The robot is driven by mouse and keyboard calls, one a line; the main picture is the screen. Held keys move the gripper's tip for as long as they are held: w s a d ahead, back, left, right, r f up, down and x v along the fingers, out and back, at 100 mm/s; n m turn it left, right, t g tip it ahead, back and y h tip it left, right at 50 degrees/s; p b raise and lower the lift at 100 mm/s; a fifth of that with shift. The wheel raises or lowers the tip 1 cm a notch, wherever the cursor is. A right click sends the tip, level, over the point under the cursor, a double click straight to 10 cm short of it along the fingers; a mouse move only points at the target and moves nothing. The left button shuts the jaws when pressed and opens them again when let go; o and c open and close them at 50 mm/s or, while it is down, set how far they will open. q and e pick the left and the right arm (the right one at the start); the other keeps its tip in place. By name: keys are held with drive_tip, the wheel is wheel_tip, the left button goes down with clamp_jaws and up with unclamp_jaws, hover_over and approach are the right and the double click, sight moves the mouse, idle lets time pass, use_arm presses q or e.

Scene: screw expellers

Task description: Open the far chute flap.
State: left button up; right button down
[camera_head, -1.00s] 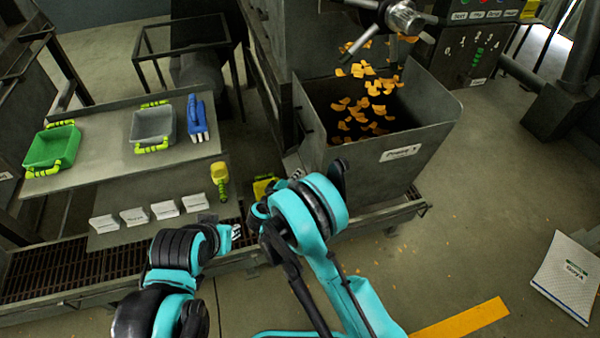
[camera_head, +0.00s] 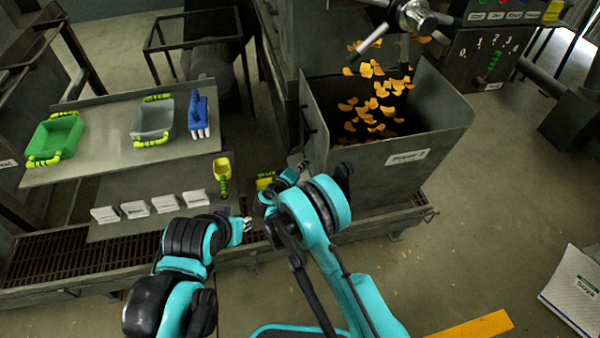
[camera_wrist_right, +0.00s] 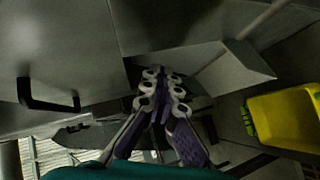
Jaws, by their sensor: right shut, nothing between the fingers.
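A grey sheet-metal chute (camera_wrist_right: 235,72) with a slanted side shows ahead of my right gripper in the right wrist view. I cannot tell for sure which surface is the far flap. My right gripper (camera_wrist_right: 162,82) is shut and empty, its fingertips close to the dark area at the chute's left end; contact cannot be told. In the head view my right gripper (camera_head: 300,166) is at the near left side of the grey bin, and my wrist hides most of the chute there. My left gripper (camera_head: 246,226) is low over the grating edge, its fingers too small to read.
The bin (camera_head: 430,150) holds falling orange flakes. A yellow container (camera_wrist_right: 285,115) is right of my right gripper; a black handle (camera_wrist_right: 45,97) is at left. A sack (camera_head: 575,290) lies right.

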sight(317, 173)
drive_tip(key=w+d+f, duration=0.1)
drive_tip(key=w+d+f+b, duration=0.1)
drive_tip(key=w+d, duration=0.1)
drive_tip(key=w+d+b, duration=0.1)
drive_tip(key=d, duration=0.1)
drive_tip(key=shift+w+f, duration=0.15)
drive_tip(key=shift+f, duration=0.25)
drive_tip(key=shift+w+d+f, duration=0.1)
drive_tip(key=shift+w+d, duration=0.1)
drive_tip(key=shift+d, duration=0.4)
drive_tip(key=shift+a, duration=0.1)
